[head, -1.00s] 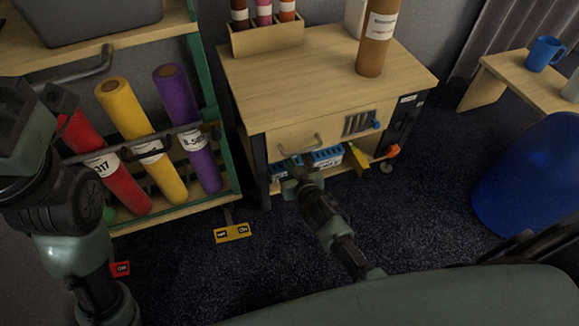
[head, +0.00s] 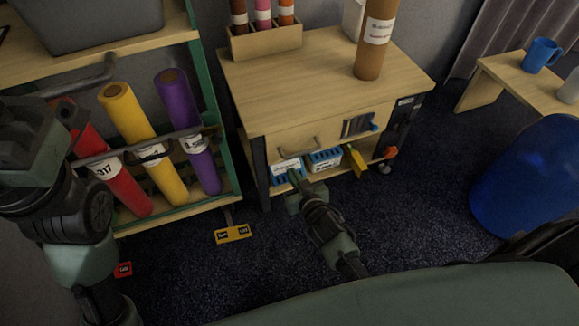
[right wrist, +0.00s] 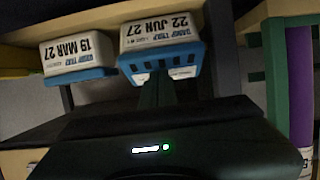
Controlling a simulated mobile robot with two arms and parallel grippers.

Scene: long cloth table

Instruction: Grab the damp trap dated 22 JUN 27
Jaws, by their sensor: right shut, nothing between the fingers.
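The damp trap dated 22 JUN 27 (right wrist: 162,42) is upside down in the right wrist view. In the head view it is the left one (head: 286,168). The trap dated 19 MAR 27 (right wrist: 78,56) is beside it, on the right in the head view (head: 324,158). My right gripper (head: 295,181) is shut and empty, just in front of the 22 JUN 27 trap; I cannot tell whether it touches.
The cart's drawer (head: 300,146) hangs above the traps. A yellow item (head: 356,162) is on the shelf's right. A rack with red, yellow and purple rolls (head: 178,110) stands left. A blue bin (head: 530,175) stands right. Dark floor lies between.

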